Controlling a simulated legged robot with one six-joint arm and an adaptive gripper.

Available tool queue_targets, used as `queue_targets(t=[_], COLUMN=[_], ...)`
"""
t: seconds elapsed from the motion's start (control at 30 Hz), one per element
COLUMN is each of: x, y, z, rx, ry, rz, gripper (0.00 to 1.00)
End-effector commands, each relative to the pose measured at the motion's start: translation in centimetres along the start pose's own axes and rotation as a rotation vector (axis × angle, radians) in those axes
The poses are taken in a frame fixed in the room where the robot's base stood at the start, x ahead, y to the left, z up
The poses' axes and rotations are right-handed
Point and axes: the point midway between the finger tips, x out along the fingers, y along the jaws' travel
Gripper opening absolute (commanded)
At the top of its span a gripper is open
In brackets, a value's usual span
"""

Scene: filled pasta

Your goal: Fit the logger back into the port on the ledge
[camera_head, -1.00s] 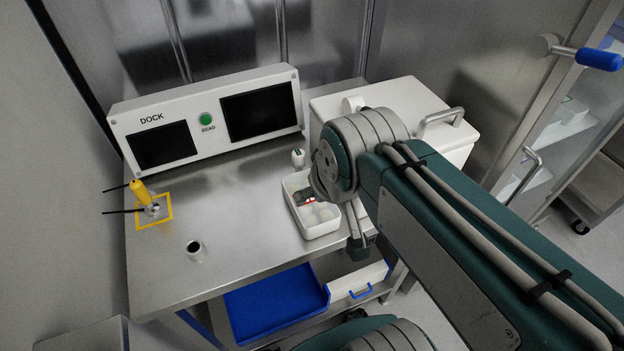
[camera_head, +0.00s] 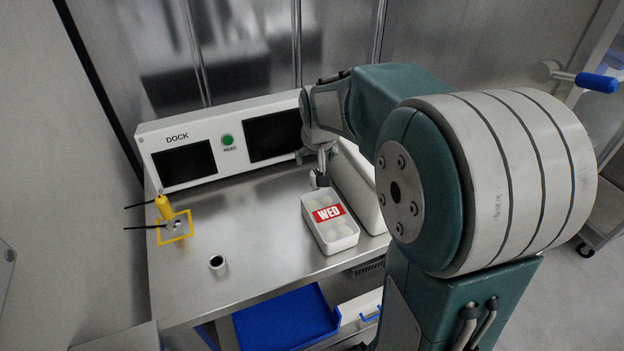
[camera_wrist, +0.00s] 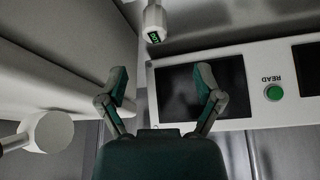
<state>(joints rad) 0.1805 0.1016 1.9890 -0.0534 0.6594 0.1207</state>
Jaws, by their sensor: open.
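My gripper (camera_wrist: 161,82) is open and empty in the wrist view, with its two fingers apart. A small white device with a green display, which looks like the logger (camera_wrist: 153,22), lies beyond the fingertips, clear of them. In the head view my gripper (camera_head: 319,172) hangs at the back of the white tray, and the white device cannot be made out there. A metal fitting (camera_head: 177,225), possibly the port, sits inside a yellow square outline at the left of the steel top. A yellow cylinder (camera_head: 164,208) stands beside it.
The white tray (camera_head: 347,241) bears a red WED label. The DOCK panel (camera_head: 207,135) stands along the back, its READ button also in the wrist view (camera_wrist: 274,93). A small cup (camera_head: 218,263) stands on the steel top (camera_head: 262,243), with clear room around it. A white box (camera_head: 357,185) is at right.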

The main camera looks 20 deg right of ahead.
Motion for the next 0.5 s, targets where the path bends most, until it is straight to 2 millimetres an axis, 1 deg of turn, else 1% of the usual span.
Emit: queue_targets(t=[0.03,0.13,0.2,0.37,0.5], x=[1.0,2.7,3.5,4.7,6.8], y=[0.1,0.1,0.1,0.1,0.4], z=[0.1,0.1,0.1,0.1,0.2], rx=[0.0,0.0,0.0,0.0,0.0], ry=[-0.005,-0.006,-0.004,-0.003,-0.006], rz=[0.0,0.0,0.0,0.0,0.001], gripper=[0.84,0.84,0.84,0.84,0.84])
